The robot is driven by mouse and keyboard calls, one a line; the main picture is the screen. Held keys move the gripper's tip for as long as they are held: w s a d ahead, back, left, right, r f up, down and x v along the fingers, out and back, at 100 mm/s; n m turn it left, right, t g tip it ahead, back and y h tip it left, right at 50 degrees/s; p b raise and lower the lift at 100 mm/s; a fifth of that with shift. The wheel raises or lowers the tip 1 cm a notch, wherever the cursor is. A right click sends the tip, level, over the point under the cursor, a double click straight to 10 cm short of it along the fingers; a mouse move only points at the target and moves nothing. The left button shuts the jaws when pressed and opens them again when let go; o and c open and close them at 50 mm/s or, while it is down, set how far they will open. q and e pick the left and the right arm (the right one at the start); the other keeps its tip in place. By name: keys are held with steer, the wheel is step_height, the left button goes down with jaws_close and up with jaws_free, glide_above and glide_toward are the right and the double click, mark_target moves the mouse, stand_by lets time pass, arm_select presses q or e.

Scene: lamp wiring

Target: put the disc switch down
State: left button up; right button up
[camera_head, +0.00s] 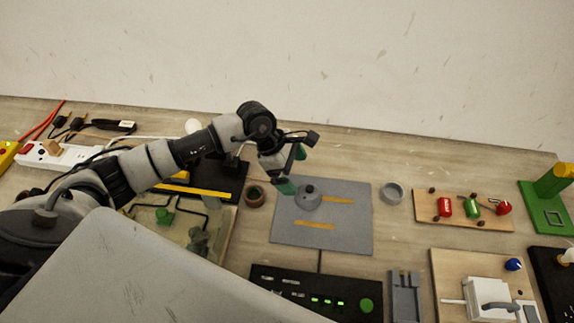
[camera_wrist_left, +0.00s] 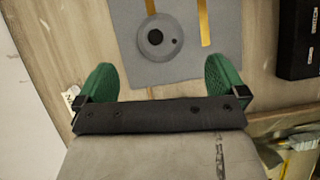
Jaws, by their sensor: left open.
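The disc switch (camera_head: 308,197) is a round grey disc with a dark knob in its centre. It lies on the grey mat (camera_head: 345,243), near the mat's upper left, next to a yellow strip. My left gripper (camera_head: 292,172) is just to the upper left of the disc. Its green fingers are spread wide and empty in the left wrist view (camera_wrist_left: 161,80), apart from the disc. My right gripper is not in view.
A black box (camera_head: 320,290) with green lights is in front of the mat.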

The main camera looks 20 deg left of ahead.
arm_select(q)
steer(key=v, duration=0.3)
steer(key=shift+a+r+b, duration=0.1)
steer(key=shift+r+b, duration=0.2)
steer(key=shift+b, duration=0.1)
stand_by(1.3)
steer(key=shift+c, duration=0.5)
